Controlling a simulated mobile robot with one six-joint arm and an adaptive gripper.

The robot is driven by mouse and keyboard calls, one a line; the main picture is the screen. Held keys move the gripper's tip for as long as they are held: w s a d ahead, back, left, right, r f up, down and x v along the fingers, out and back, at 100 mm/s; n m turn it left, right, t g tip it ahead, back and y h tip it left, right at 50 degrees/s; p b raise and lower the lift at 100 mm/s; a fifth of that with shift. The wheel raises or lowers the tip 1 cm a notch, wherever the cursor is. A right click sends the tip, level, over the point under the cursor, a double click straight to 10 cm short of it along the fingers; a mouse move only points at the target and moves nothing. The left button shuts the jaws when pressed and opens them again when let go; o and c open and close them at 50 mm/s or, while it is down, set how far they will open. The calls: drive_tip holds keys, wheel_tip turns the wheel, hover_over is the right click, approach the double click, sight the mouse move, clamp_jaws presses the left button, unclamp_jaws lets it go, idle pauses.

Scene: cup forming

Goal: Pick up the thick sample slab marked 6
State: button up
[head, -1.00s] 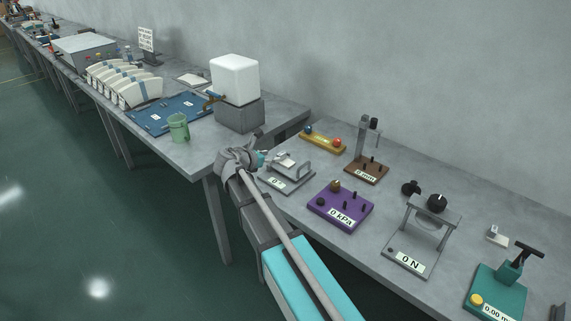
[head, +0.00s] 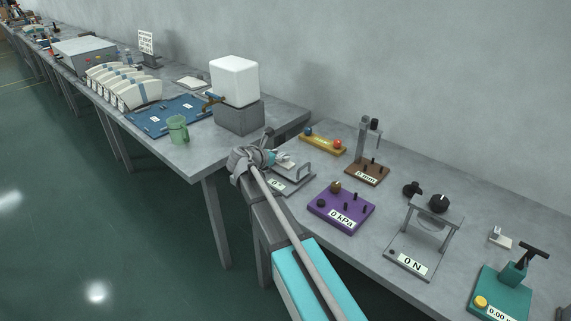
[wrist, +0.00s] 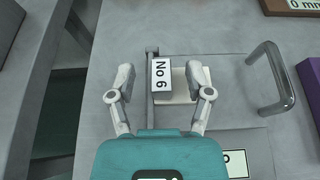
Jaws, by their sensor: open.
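The sample slab marked No 6 (wrist: 162,76) is a small grey block with a white label in the wrist view. It rests on a pale square pad of a grey plate device. My gripper (wrist: 162,82) is open, with one finger on either side of the slab and a visible gap at each side. In the head view my gripper (head: 272,157) is over the left end of the grey device (head: 292,185), and its wrist partly hides that end. The slab is too small to make out clearly there.
A metal handle (wrist: 270,78) stands on the device, right of the slab. A purple 0 kPa device (head: 341,207) and a brown 0 mm stand (head: 367,173) are to the right. A second table with a green mug (head: 177,129) is left, across a gap.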

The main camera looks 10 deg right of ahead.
drive_tip(key=shift+w+d+f, duration=0.3)
drive_tip(key=shift+w+d, duration=0.1)
drive_tip(key=shift+d, duration=0.1)
clamp_jaws()
idle(0.3)
